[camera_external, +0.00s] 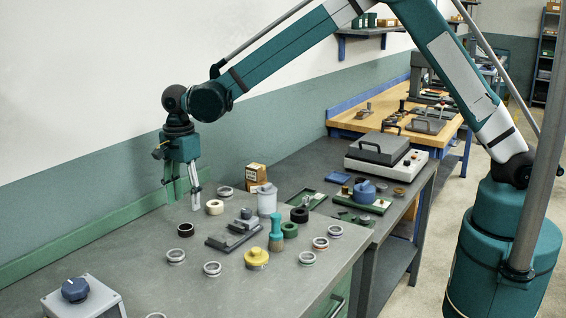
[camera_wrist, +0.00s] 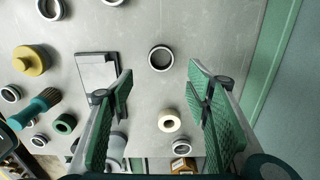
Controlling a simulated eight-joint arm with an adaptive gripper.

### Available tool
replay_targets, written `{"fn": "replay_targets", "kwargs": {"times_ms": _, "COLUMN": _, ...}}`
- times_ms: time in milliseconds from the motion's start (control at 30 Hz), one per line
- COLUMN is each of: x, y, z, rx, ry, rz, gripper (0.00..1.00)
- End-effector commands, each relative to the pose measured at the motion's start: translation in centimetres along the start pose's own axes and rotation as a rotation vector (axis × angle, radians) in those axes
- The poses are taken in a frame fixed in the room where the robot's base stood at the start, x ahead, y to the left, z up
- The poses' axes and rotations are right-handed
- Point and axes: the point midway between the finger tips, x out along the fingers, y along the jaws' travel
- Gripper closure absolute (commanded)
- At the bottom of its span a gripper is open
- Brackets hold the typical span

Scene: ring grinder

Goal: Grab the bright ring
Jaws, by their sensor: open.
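A cream, bright ring (camera_external: 214,207) lies flat on the grey bench, just right of my gripper (camera_external: 183,200) in the external view. My gripper is above the bench with its fingers pointing down, apart and empty. In the wrist view the cream ring (camera_wrist: 169,121) shows between the two green-padded fingers of my gripper (camera_wrist: 160,78), below them and apart from them. A dark-rimmed ring (camera_wrist: 160,58) also lies in the gap, beyond the cream ring. It seems to be the black ring (camera_external: 185,230) in the external view.
Several grey metal rings (camera_external: 212,269) lie around the bench. A grey block fixture (camera_external: 234,234), yellow knob (camera_external: 256,257), teal brush (camera_external: 276,232), white bottle (camera_external: 267,200) and cardboard box (camera_external: 256,174) stand to the right. A green rail (camera_external: 95,233) runs along the wall side.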

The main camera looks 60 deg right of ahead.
Motion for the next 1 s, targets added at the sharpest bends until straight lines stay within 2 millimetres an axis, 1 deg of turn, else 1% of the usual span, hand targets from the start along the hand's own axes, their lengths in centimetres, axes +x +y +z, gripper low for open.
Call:
{"fn": "replay_targets", "kwargs": {"times_ms": 100, "x": 0.8, "y": -0.2, "z": 0.6, "rx": 0.019, "ry": 0.003, "rz": 0.006, "gripper": 0.51}}
{"fn": "replay_targets", "kwargs": {"times_ms": 200, "x": 1.1, "y": -0.3, "z": 0.8, "rx": 0.027, "ry": 0.005, "rz": 0.009, "gripper": 0.51}}
{"fn": "replay_targets", "kwargs": {"times_ms": 567, "x": 1.3, "y": -0.2, "z": 0.8, "rx": 0.027, "ry": 0.005, "rz": 0.009, "gripper": 0.51}}
{"fn": "replay_targets", "kwargs": {"times_ms": 900, "x": 3.5, "y": -0.2, "z": 0.8, "rx": 0.027, "ry": 0.005, "rz": 0.009, "gripper": 0.51}}
{"fn": "replay_targets", "kwargs": {"times_ms": 1000, "x": 3.7, "y": -0.2, "z": 0.8, "rx": 0.027, "ry": 0.005, "rz": 0.009, "gripper": 0.51}}
